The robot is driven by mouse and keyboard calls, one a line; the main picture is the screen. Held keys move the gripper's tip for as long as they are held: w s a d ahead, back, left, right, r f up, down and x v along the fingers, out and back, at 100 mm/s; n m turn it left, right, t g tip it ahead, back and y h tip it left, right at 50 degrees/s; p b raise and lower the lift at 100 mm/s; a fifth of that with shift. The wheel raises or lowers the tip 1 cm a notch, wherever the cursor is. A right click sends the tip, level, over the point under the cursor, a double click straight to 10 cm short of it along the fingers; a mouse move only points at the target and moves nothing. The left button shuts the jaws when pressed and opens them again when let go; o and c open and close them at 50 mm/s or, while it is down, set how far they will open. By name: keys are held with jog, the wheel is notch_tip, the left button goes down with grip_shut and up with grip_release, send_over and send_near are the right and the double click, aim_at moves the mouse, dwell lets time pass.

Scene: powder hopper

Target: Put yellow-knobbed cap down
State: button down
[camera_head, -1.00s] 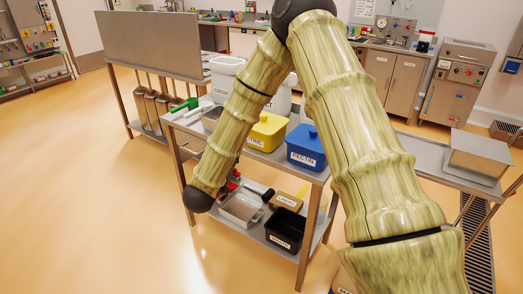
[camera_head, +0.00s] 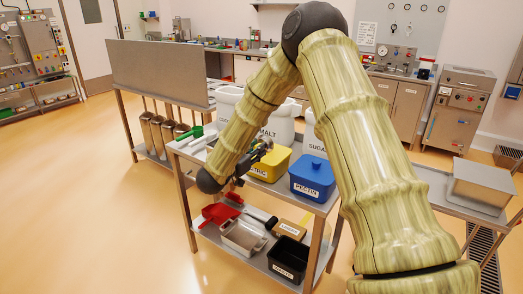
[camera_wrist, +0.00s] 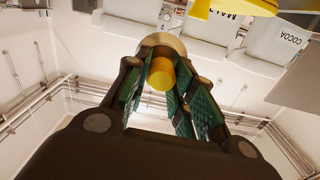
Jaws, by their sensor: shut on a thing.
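The yellow-knobbed cap shows in the wrist view as a pale tan disc (camera_wrist: 165,41) with a yellow knob (camera_wrist: 160,76) between the fingers. My gripper (camera_wrist: 162,80) is shut on the knob. In the head view my gripper (camera_head: 262,150) is at the height of the table top, just behind or beside the yellow tub (camera_head: 268,167). My arm partly hides it there, and I cannot make out the cap in that view.
A blue PECTIN tub (camera_head: 312,180) stands right of the yellow tub. White sacks or bins, one marked MALT (camera_head: 277,125), stand behind. A green-handled scoop (camera_head: 188,133) lies at the left. The lower shelf holds a red scoop (camera_head: 219,212), a metal tray (camera_head: 243,236) and a black bin (camera_head: 288,257).

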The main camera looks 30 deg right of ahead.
jog(key=w+d+f+p, duration=0.2)
jog(key=w+d+f, duration=0.2)
jog(key=d, duration=0.1)
dwell(0.7)
jog(key=shift+w+f, duration=0.1)
jog(key=shift+f, duration=0.6)
jog(key=c, duration=1.2)
grip_release()
jog(key=shift+r, duration=0.15)
